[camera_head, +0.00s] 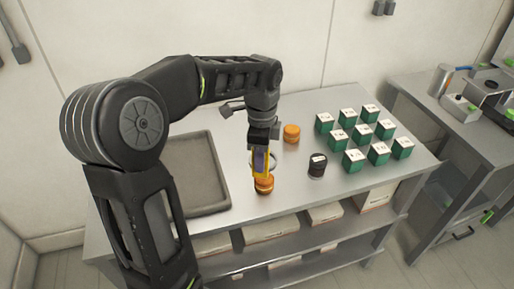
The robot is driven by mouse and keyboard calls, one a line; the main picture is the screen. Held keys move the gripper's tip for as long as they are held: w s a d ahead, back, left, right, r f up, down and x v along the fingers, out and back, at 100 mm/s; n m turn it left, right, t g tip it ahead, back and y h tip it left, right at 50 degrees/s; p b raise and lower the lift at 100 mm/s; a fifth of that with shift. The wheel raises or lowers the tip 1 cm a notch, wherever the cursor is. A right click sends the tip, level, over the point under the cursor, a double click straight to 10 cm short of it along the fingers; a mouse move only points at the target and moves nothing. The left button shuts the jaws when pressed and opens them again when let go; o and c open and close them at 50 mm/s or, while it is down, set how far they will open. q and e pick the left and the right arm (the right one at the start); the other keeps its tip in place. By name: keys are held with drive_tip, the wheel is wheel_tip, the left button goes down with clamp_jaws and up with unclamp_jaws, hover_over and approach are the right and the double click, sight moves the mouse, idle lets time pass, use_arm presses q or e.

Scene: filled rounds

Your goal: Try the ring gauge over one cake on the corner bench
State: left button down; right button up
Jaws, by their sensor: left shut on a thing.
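My left gripper (262,147) points down over the front middle of the bench (237,205). It is shut on the ring gauge (273,163), whose pale ring shows on both sides of a yellow and purple part at the jaws. An orange round cake (264,187) stands on the bench just below the gauge; the gripper hides part of its top. I cannot tell whether the ring touches it. A second orange cake (291,133) stands behind and to the right, apart from the gripper. My right gripper is not in view.
A dark round pot with a white label (317,168) stands right of the gripper. Several green boxes with white tops (354,160) fill the bench's right side. An empty grey tray (222,172) lies to the left. Another bench (425,120) with equipment stands further right.

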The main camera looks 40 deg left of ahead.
use_arm(q)
drive_tip(key=shift+w+f, duration=0.15)
drive_tip(key=shift+f, duration=0.05)
drive_tip(key=shift+w+a+m, duration=0.15)
drive_tip(key=shift+w+m, duration=0.1)
drive_tip(key=shift+m, duration=0.05)
drive_tip(key=shift+s, duration=0.1)
drive_tip(key=shift+f, duration=0.1)
drive_tip(key=shift+f+b, duration=2.15)
drive_tip(key=shift+f, duration=0.45)
drive_tip(key=shift+f+b, duration=1.8)
drive_tip(key=shift+f, duration=0.95)
